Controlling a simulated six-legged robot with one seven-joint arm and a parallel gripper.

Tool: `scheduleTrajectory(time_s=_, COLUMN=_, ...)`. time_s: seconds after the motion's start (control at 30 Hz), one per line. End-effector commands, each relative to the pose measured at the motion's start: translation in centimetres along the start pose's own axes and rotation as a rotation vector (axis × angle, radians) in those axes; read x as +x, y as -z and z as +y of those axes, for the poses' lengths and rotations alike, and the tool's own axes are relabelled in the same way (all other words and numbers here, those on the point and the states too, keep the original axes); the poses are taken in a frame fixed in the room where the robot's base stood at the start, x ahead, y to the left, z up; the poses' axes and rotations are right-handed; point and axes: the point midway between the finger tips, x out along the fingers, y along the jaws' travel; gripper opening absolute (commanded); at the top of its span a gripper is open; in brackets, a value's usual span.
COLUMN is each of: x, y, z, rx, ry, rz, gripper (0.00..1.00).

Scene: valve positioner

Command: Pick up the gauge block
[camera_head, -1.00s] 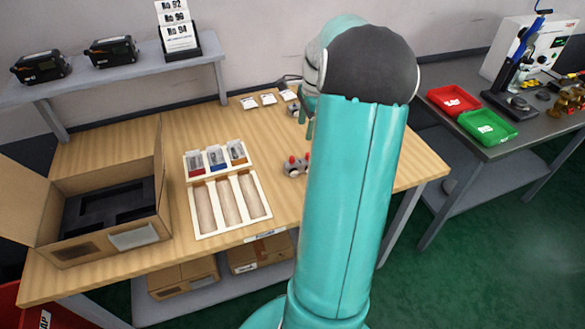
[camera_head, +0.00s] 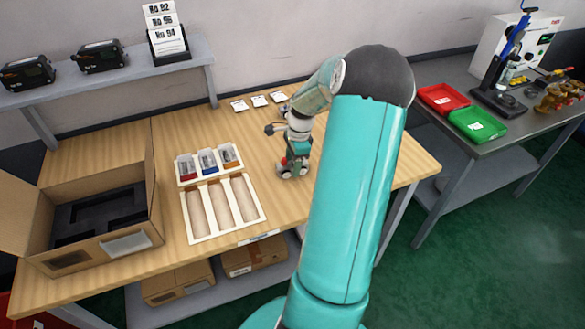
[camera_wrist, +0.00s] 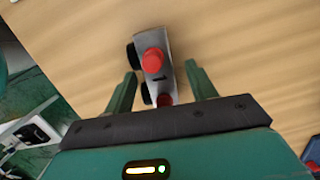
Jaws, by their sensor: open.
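The gauge block appears to be the grey metal piece with two red knobs (camera_wrist: 152,42) on the wooden table. In the wrist view it lies lengthwise between my fingers, with dark round parts along its left side. My gripper (camera_wrist: 161,74) is open, a finger on each side of the block, with a gap to the right finger. The near end of the block is hidden by my gripper's body. In the head view my gripper (camera_head: 293,168) points down at the block, and mostly covers it.
A tray with three long slots (camera_head: 227,222) and a row of small colored bins (camera_head: 208,162) lie left of my gripper. An open cardboard box (camera_head: 130,244) stands further left. White cards (camera_head: 260,101) lie behind. Red (camera_head: 448,98) and green (camera_head: 478,124) trays sit on the right bench.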

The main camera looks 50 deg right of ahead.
Motion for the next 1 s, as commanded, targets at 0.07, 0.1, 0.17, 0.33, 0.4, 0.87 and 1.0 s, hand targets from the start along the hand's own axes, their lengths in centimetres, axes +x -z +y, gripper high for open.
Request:
scheduleTrajectory(time_s=0.07, x=0.3, y=0.0, z=0.0, rx=0.001, ry=0.001, rz=0.0, gripper=0.56)
scheduleTrajectory(time_s=0.1, x=0.3, y=0.0, z=0.0, rx=0.002, ry=0.002, rz=0.0, gripper=0.56)
scheduleTrajectory(time_s=0.17, x=0.3, y=0.0, z=0.0, rx=0.002, ry=0.002, rz=0.0, gripper=0.56)
scheduleTrajectory(time_s=0.33, x=0.3, y=0.0, z=0.0, rx=0.001, ry=0.001, rz=0.0, gripper=0.39)
scheduleTrajectory(time_s=0.4, x=0.3, y=0.0, z=0.0, rx=0.001, ry=0.001, rz=0.0, gripper=0.25)
scheduleTrajectory(time_s=0.87, x=-0.3, y=0.0, z=-0.1, rx=0.0, ry=0.002, rz=0.002, gripper=0.1)
scheduleTrajectory(time_s=1.0, x=-1.6, y=-0.2, z=-0.1, rx=0.001, ry=0.003, rz=0.002, gripper=0.1)
